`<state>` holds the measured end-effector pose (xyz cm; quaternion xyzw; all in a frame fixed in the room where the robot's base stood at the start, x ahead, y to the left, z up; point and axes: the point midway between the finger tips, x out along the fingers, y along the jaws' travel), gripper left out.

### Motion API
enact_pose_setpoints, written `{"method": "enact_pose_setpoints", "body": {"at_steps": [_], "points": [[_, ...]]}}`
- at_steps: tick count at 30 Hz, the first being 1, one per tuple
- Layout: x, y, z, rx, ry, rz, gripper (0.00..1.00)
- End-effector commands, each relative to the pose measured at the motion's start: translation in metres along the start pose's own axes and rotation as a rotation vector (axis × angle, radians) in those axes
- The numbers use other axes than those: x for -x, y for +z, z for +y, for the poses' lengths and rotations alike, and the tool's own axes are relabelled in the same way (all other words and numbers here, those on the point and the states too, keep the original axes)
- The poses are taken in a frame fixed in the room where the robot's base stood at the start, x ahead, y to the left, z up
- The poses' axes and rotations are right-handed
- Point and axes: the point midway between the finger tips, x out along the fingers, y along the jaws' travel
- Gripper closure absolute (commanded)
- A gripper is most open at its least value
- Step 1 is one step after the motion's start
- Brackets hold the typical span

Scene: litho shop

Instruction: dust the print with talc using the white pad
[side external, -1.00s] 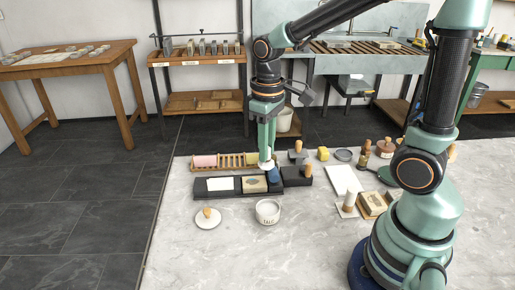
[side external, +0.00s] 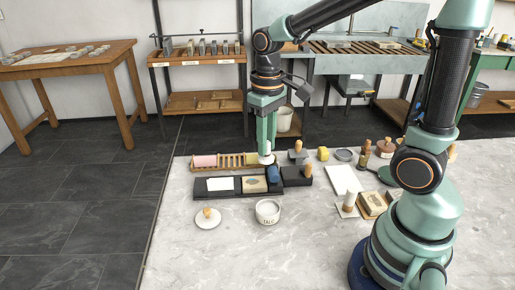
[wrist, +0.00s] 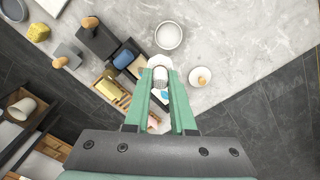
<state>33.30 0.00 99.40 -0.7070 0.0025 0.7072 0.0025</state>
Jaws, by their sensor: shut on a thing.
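My gripper (side external: 266,142) is shut on the white pad (side external: 266,159), at the right end of a wooden rack. I cannot tell whether the pad touches the rack. In the wrist view the pad's pale round handle (wrist: 160,77) sits between my green fingertips (wrist: 160,84). In front of the rack, a black tray (side external: 232,195) holds a white sheet (side external: 221,184) and a tan block with a dark picture (side external: 254,184). A white bowl marked TALC (side external: 268,211) stands open in front of the tray; it also shows in the wrist view (wrist: 169,36).
A white lid with a wooden knob (side external: 208,219) lies left of the bowl. A blue piece (side external: 274,174) and a dark block with a wooden knob (side external: 297,175) stand at the tray's right. The rack (side external: 229,161) holds a pink piece (side external: 205,161). The front left of the table is clear.

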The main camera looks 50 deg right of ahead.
Motion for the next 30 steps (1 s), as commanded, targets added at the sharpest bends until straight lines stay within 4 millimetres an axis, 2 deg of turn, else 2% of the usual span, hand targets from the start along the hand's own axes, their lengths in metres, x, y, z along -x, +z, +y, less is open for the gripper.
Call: {"method": "enact_pose_setpoints", "body": {"at_steps": [5,12,18,22,30], "points": [[-0.005,-0.019,0.001,-0.119,0.0,-0.002,1.0],[-0.025,-0.069,0.003,-0.461,0.001,-0.003,1.0],[-0.042,-0.098,0.004,-0.687,0.001,-0.002,1.0],[-0.049,-0.107,0.004,-0.759,0.0,-0.001,1.0],[-0.061,-0.109,0.004,-0.781,0.001,-0.002,1.0]]}}
